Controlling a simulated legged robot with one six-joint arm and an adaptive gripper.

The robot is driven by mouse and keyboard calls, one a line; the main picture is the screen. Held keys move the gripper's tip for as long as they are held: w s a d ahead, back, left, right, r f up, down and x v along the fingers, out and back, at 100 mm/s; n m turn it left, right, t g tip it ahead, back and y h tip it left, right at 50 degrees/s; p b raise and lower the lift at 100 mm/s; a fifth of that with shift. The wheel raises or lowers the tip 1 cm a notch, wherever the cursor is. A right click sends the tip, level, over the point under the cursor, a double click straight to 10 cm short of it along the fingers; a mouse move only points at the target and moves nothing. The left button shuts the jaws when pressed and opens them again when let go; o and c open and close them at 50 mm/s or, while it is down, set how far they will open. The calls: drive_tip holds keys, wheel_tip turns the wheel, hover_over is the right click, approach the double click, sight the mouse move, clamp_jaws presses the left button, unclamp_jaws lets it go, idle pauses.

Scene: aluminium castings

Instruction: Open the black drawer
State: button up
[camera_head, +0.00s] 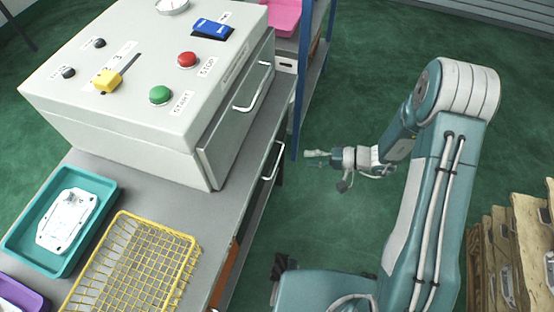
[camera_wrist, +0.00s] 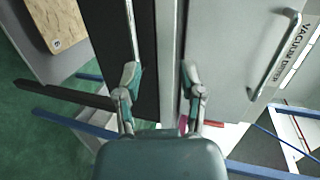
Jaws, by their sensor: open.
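The dark front below the bench edge, which I take as the black drawer (camera_head: 256,205), is seen at a steep angle in the head view. Its pale bar handle (camera_head: 271,161) stands out from it. In the wrist view a black panel (camera_wrist: 105,35) fills the left of centre, with a thin pale vertical bar (camera_wrist: 129,25) along it; I cannot tell if this is the handle. My gripper (camera_head: 316,154) is open and empty, to the right of the handle and apart from it. In the wrist view its fingers (camera_wrist: 160,78) point at the fronts, either side of a pale strip.
A blue shelf post (camera_head: 311,80) stands behind. A teal tray (camera_head: 25,240) and yellow basket (camera_head: 190,262) sit on the bench. Green floor lies open.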

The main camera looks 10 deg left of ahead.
drive_tip(key=m+t, duration=0.1)
drive_tip(key=t, duration=0.1)
approach(277, 159)
drive_tip(key=shift+y, duration=0.4)
drive_tip(key=x, duration=0.3)
drive_tip(key=f+x, duration=0.1)
drive_tip(key=x, duration=0.6)
drive_tip(key=shift+d+f, duration=0.1)
drive_tip(key=shift+f, duration=0.15)
clamp_jaws()
